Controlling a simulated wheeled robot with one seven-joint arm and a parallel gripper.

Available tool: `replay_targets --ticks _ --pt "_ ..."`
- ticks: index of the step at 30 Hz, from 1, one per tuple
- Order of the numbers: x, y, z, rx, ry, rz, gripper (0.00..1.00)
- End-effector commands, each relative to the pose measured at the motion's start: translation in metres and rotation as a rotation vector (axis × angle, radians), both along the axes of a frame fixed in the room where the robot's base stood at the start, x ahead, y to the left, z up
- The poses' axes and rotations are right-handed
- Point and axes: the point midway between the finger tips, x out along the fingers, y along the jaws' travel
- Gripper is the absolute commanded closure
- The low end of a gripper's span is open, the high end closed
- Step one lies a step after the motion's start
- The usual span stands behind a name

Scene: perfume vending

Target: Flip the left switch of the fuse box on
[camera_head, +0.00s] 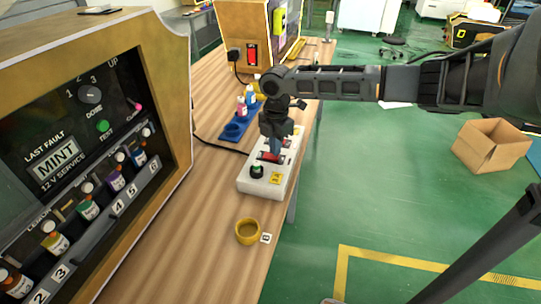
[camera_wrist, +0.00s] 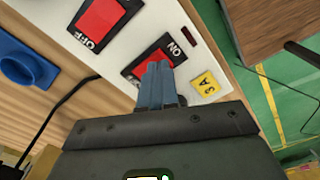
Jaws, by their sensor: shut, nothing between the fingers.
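The white fuse box (camera_head: 252,185) lies on the wooden table, with a green button on its near end and a red switch (camera_head: 270,157) partly behind my gripper. In the wrist view, its white top (camera_wrist: 150,22) carries two red rocker switches in black frames. One switch (camera_wrist: 100,18) at upper left shows the word OFF. The other switch (camera_wrist: 148,66) has the word ON at its upper right side. My gripper (camera_wrist: 158,66) is shut and empty, with its blue fingertips over this second switch and hiding part of it. I cannot tell whether they touch it.
A yellow tag (camera_wrist: 206,83) marked 3 A is beside the switch. A blue holder (camera_head: 235,130) with small bottles stands behind the box. A yellow cup (camera_head: 247,231) stands in front. The vending machine (camera_head: 165,100) is at left; a black cable runs to the box.

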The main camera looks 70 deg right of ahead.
Motion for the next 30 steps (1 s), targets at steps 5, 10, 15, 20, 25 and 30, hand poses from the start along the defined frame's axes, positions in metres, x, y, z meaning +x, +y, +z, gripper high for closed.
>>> replay_targets --ticks 5,10,15,20,25,30 --pt "0.000 0.000 -0.003 0.000 0.000 0.000 1.00" --pt "0.000 0.000 -0.005 0.000 0.000 0.000 1.00" --pt "0.000 0.000 -0.007 0.000 0.000 0.000 1.00" --pt "0.000 0.000 -0.010 0.000 0.000 0.000 1.00" --pt "0.000 0.000 -0.012 0.000 0.000 0.000 1.00" --pt "0.000 0.000 -0.013 0.000 0.000 0.000 1.00"
